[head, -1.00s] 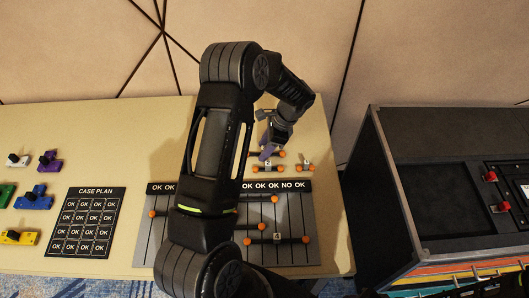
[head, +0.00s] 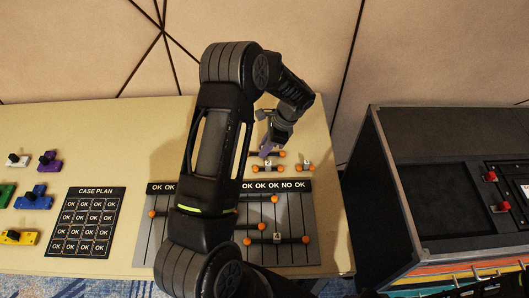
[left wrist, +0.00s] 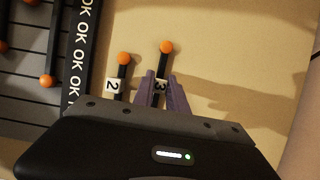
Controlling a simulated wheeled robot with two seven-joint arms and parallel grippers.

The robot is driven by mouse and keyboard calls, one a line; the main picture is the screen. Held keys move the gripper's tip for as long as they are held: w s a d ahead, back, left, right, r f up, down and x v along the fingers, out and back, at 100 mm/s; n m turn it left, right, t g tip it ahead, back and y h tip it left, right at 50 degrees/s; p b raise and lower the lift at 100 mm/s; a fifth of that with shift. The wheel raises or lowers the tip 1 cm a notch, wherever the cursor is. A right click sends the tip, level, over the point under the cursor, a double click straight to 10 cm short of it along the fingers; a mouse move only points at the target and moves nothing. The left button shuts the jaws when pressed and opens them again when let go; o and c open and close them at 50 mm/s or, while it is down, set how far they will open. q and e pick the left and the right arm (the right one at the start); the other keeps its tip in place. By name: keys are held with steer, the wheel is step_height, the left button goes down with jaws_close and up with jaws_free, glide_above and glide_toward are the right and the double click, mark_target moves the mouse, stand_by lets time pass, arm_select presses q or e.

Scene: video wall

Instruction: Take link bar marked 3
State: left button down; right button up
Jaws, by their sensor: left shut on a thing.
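The link bar marked 3 (left wrist: 165,60) is a dark bar with an orange ball end and a white tag, lying on the tan table. In the head view its orange end (head: 282,154) shows beside my fingers. My left gripper (left wrist: 161,82) has purple fingers, one on each side of the bar at the tag, and is shut on it. In the head view the left gripper (head: 266,149) points down at the table, and my arm hides part of the board. The bar marked 2 (left wrist: 123,72) lies alongside, apart from the fingers.
A short bar (head: 307,166) lies to the right. A grey lined board (head: 290,230) with an OK header and orange-ended bars is in front. The CASE PLAN card (head: 95,190) and coloured pieces are at the left. A dark case (head: 440,180) stands right of the table.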

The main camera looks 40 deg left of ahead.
arm_select(q)
step_height(320, 180, up, 10)
steer(key=shift+r+b, duration=0.1)
steer(key=shift+b, duration=0.8)
stand_by(0.3)
